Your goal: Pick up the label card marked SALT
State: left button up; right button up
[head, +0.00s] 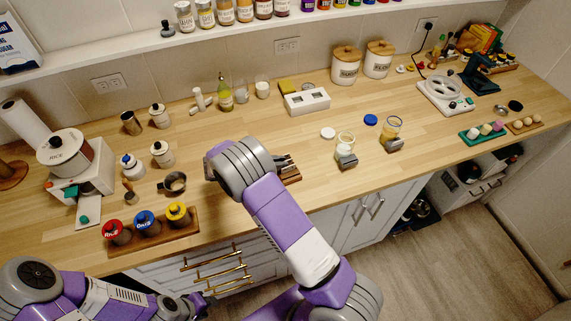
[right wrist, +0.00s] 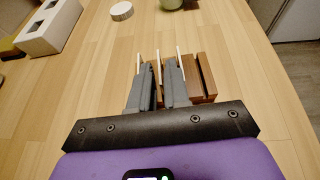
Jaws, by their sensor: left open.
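Several thin white label cards stand edge-on in a slotted wooden holder (right wrist: 206,75). One card (right wrist: 158,66) shows in the narrow gap between the fingers of my right gripper (right wrist: 158,80). The others show beside the fingers, and no lettering is readable, so I cannot tell which is SALT. I cannot tell whether the fingers touch the card. In the head view the holder (head: 292,178) is partly hidden by my right arm. My left gripper (head: 196,304) is low at the front, below the counter edge, open and empty.
A white slotted box (head: 306,102) stands behind the holder. A glass jar (head: 345,145) and a white lid (head: 328,133) are to its right. A dark metal cup (head: 174,183) and a rack of coloured-lid jars (head: 150,226) are left. Counter between holder and white box is clear.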

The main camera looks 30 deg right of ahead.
grip_shut()
jog(key=shift+r, duration=0.1)
